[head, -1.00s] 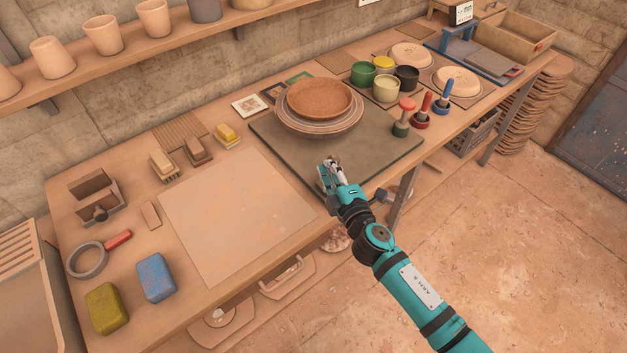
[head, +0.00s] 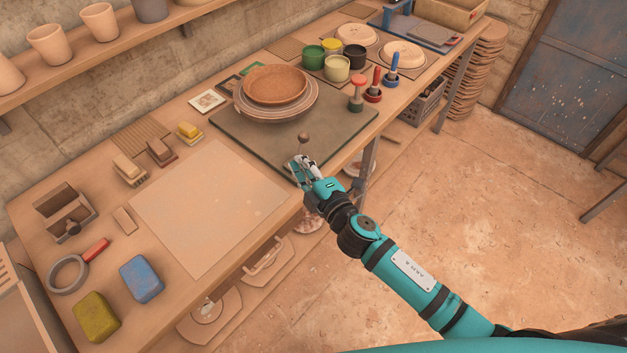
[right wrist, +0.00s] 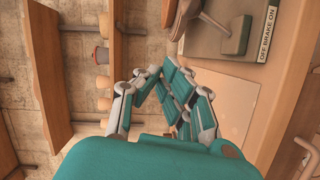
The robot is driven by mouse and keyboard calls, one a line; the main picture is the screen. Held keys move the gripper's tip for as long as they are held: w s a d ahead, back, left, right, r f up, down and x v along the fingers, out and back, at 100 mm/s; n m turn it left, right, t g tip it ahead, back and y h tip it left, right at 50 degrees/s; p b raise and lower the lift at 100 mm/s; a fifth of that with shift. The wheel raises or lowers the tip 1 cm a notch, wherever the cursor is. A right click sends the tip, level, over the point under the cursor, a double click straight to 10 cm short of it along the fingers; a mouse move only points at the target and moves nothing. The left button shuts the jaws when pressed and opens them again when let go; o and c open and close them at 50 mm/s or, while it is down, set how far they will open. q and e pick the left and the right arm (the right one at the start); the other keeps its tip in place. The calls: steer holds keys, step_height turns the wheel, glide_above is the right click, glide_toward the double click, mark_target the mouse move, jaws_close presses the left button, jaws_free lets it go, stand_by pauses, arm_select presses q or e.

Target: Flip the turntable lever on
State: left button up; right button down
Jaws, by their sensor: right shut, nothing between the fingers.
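The turntable carries a stacked round platter (head: 246,112) and an orange-brown bowl (head: 275,83) on a dark green slab (head: 345,125). A brown ball knob (head: 303,137), apparently the lever's end, stands above the slab's front edge. My right gripper (head: 298,166) is shut and empty just in front of the knob; contact cannot be told. In the right wrist view a grey-green block (right wrist: 237,36), apparently the lever's mount, sits beside a label (right wrist: 267,36) reading "OFF BRAKE ON". The lever's exact side is unclear. My left gripper is not in view.
A pale board (head: 208,205) lies left of the slab. Stamps with red and blue handles (head: 374,85) and several paint pots (head: 337,68) stand to its right. The floor (head: 480,190) in front of the table is clear.

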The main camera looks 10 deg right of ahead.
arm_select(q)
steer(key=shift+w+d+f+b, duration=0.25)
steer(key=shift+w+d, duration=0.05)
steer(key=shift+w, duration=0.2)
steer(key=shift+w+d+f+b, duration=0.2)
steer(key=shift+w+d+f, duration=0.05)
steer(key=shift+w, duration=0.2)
arm_select(e)
steer(key=v, duration=0.5)
steer(key=shift+s+d+r, duration=0.15)
steer(key=shift+d+r, duration=0.05)
steer(key=shift+r, duration=0.05)
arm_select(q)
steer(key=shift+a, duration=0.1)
arm_select(e)
steer(key=shift+f, duration=0.1)
